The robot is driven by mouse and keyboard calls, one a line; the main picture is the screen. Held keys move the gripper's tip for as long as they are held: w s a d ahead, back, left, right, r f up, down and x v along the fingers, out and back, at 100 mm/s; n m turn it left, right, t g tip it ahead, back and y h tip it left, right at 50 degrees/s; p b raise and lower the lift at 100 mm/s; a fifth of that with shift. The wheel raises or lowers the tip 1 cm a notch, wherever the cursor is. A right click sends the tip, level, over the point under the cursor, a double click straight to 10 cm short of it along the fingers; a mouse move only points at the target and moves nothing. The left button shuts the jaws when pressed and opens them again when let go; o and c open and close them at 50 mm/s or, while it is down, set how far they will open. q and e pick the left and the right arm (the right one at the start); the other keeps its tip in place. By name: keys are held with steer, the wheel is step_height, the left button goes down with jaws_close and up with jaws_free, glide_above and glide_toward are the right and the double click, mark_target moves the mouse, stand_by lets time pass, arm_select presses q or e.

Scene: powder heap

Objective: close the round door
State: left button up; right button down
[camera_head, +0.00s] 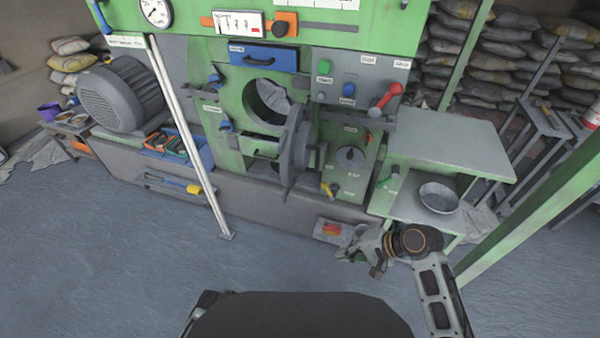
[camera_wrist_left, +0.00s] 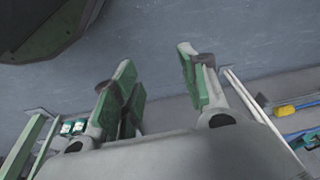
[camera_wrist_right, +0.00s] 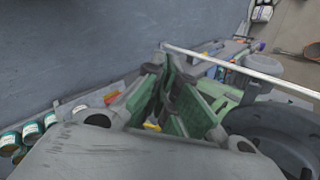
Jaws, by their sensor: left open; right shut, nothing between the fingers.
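The round door (camera_head: 294,147) is a thick grey disc on the front of the green machine. It stands swung open, seen nearly edge-on. The round opening (camera_head: 269,101) behind it shows, with pale grey material inside. My right gripper (camera_head: 366,254) is low in front of the machine, to the right of and below the door, and apart from it. Its fingers are together and empty in the right wrist view (camera_wrist_right: 164,68). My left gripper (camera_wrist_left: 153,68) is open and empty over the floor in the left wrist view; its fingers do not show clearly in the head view.
A slanted white pole (camera_head: 190,140) stands left of the door. A grey side table (camera_head: 445,145) with a metal bowl (camera_head: 438,196) below its top stands at the right. A red lever (camera_head: 386,97) sticks out above right of the door. The floor in front is mostly clear.

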mark_target(290, 172)
arm_select(q)
steer(key=s+a+f, duration=0.3)
steer(key=s+f, duration=0.5)
steer(key=f, duration=0.3)
steer(key=s+a+f, duration=0.4)
steer(key=s+f, duration=0.5)
steer(key=f, duration=0.3)
steer(key=shift+s+g, duration=0.25)
steer(key=shift+g, duration=0.15)
arm_select(e)
steer(key=w+r+m+t+y, duration=0.1)
steer(key=w+r+m+y, duration=0.8)
steer(key=w+r+m, duration=0.3)
steer(key=shift+d+r+m+y, duration=0.25)
steer(key=shift+r+m, duration=0.65)
steer(key=shift+r, duration=0.8)
steer(key=shift+a, duration=0.15)
steer(key=x, duration=1.2)
steer(key=shift+w+a, duration=0.1)
steer(key=shift+w, duration=0.1)
arm_select(q)
steer(key=shift+w+d, duration=0.1)
steer(key=shift+w, duration=0.1)
arm_select(e)
steer(key=shift+w+a, duration=0.2)
steer(key=shift+a, duration=0.5)
